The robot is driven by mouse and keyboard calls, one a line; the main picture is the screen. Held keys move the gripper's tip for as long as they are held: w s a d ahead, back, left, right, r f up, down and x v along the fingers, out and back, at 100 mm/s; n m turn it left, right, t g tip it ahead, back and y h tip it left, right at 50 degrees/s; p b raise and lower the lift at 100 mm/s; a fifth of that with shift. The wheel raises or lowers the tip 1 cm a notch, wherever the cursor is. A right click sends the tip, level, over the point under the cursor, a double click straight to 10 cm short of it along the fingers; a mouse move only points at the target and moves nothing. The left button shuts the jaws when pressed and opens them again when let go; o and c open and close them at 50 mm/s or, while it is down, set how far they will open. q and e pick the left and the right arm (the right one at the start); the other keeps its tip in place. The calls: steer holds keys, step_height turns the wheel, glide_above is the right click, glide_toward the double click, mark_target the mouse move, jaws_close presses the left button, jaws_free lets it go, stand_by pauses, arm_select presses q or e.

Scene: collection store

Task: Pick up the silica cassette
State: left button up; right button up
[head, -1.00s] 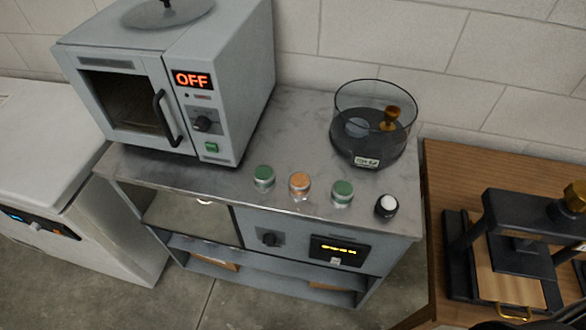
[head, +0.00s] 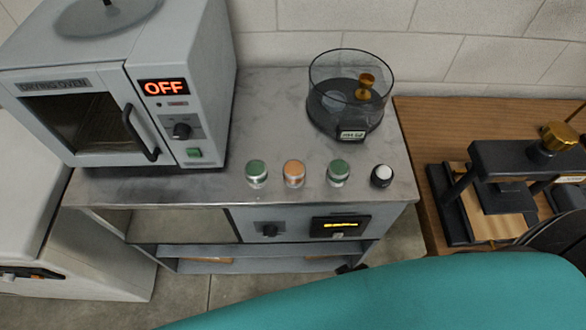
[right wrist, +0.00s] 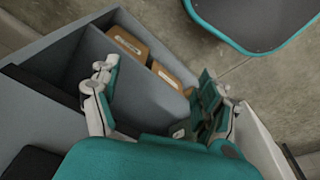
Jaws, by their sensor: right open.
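Several small capped canisters stand in a row near the front edge of the grey bench top: a green-topped one (head: 257,174), an orange-topped one (head: 294,174), another green-topped one (head: 338,173) and a black one with a white top (head: 381,176). I cannot tell from looks which of them is the silica cassette. My right gripper (right wrist: 156,72) is open and empty in the right wrist view, with the bench's lower shelf beyond its fingers. No canister shows in that view. My left gripper is out of view.
A drying oven (head: 182,88) reading OFF stands on the bench (head: 215,190) at left. A clear round vessel (head: 345,110) with a gold-knobbed piece stands behind the canisters. A black press (head: 500,190) sits on the wooden table at right. Brown boxes (right wrist: 128,45) lie on the lower shelf.

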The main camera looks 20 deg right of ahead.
steer(key=w+a+r+t+p, duration=0.1)
steer(key=w+r, duration=0.2)
steer(key=r, duration=1.1)
steer(key=w+a+r+t+p, duration=0.15)
steer(key=w+r, duration=0.25)
steer(key=r, duration=1)
steer(key=w+a+r+n+g+y, duration=0.1)
steer(key=w+a+r+n+y, duration=0.15)
steer(key=a+r+n, duration=0.65)
steer(key=w+a+r+n+g+y, duration=0.2)
steer(key=w+a+r+n, duration=0.3)
steer(key=a, duration=0.7)
steer(key=n+h, duration=0.6)
steer(key=h, duration=0.3)
glide_toward(293, 168)
steer(key=x, duration=0.5)
steer(key=shift+w+d+r, duration=0.1)
steer(key=shift+w+d, duration=0.15)
steer(key=shift+w, duration=0.1)
steer(key=x, duration=0.1)
steer(key=p+x, duration=0.1)
steer(key=x, duration=0.3)
steer(key=shift+s+a+f+p, duration=0.1)
steer(key=shift+s+f+p, duration=0.1)
steer(key=shift+s+p, duration=0.15)
steer(key=shift+f, duration=0.25)
steer(key=c, duration=1.3)
